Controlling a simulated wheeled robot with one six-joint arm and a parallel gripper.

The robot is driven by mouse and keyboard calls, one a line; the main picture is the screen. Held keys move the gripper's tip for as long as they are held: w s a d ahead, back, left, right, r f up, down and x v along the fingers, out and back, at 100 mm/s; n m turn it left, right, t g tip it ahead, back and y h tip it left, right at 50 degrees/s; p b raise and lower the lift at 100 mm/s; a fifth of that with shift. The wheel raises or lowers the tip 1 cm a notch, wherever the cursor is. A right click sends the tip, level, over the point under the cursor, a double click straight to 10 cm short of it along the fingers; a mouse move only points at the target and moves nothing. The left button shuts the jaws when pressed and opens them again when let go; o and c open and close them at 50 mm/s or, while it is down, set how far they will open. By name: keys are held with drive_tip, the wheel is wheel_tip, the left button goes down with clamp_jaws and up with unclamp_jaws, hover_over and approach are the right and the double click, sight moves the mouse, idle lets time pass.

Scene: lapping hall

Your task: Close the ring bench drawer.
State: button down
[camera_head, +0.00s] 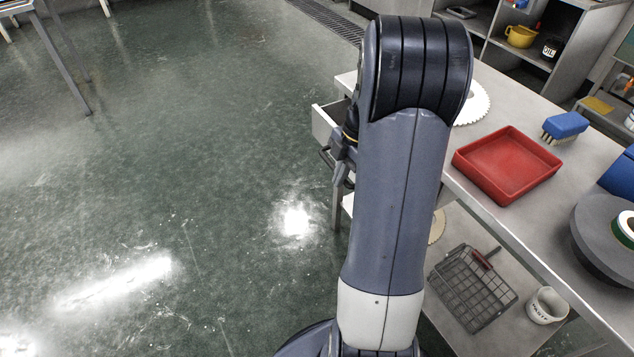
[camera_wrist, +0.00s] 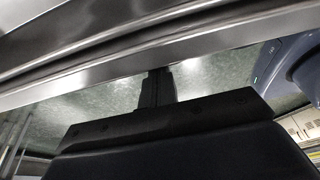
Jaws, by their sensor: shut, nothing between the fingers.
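The ring bench (camera_head: 545,215) is a pale grey metal table on the right of the head view. My arm hides most of the drawer. My gripper (camera_wrist: 157,78) is shut and empty in the wrist view, its dark fingers pointing at a long metal edge across the top. I cannot tell whether this edge is the drawer or the bench, or whether the fingertips touch it. In the head view my wrist is beside the drawer, largely hidden by my arm.
On the bench are a red tray (camera_head: 506,164), a blue brush (camera_head: 565,127), a white toothed ring (camera_head: 473,104) and a grey disc (camera_head: 607,238). A wire basket (camera_head: 473,287) and a white pot (camera_head: 546,305) are on the lower shelf. The green floor (camera_head: 190,150) to the left is clear.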

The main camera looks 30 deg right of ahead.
drive_tip(key=shift+d, duration=1.6)
